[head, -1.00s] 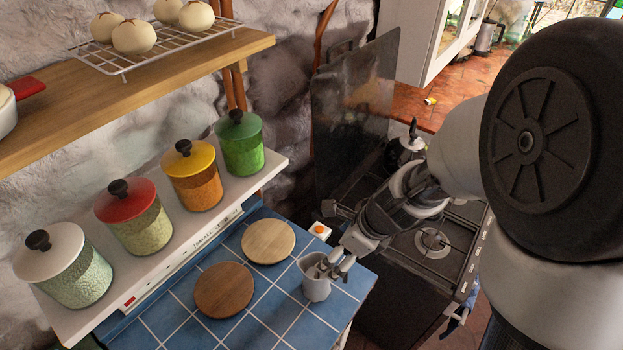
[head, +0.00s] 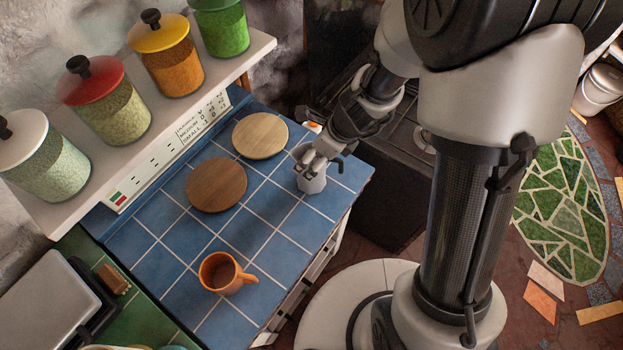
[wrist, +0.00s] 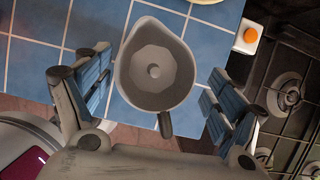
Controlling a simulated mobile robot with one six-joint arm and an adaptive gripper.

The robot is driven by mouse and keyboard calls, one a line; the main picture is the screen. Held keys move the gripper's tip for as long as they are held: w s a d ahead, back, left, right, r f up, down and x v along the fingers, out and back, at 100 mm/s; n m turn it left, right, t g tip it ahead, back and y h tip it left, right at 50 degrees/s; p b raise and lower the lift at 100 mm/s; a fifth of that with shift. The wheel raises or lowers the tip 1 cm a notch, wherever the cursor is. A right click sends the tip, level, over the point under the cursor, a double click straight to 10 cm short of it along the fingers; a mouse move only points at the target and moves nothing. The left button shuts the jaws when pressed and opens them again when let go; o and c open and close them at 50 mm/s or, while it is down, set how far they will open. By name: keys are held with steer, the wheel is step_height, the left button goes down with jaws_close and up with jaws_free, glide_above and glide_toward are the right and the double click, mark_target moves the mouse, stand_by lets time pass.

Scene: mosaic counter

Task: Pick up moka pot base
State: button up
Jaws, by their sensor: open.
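The moka pot base (head: 310,181) is a grey, open-topped metal vessel standing upright near the right edge of the blue-tiled counter. In the wrist view the moka pot base (wrist: 155,67) shows a round inside with a small central post, a pointed lip and a dark handle towards the bottom. My gripper (head: 318,158) is at the top of the pot in the head view, partly hiding its rim. In the wrist view my open gripper (wrist: 158,88) has one blue-padded finger on each side of the pot, with gaps visible between pads and wall.
A brown round board (head: 216,185) and a pale round board (head: 260,136) lie left of the pot. An orange mug (head: 222,274) stands nearer the front. A small white box with an orange button (wrist: 247,36) and the stove (wrist: 290,90) are close to the right.

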steer(key=b+x, duration=0.1)
steer(key=x, duration=0.1)
steer(key=b+x, duration=0.1)
steer(key=x, duration=0.2)
steer(key=shift+a+b, duration=0.4)
steer(key=shift+a, duration=0.05)
steer(key=shift+s+r, duration=0.1)
steer(key=shift+r, duration=0.05)
steer(key=shift+c, duration=0.6)
steer(key=c, duration=1.7)
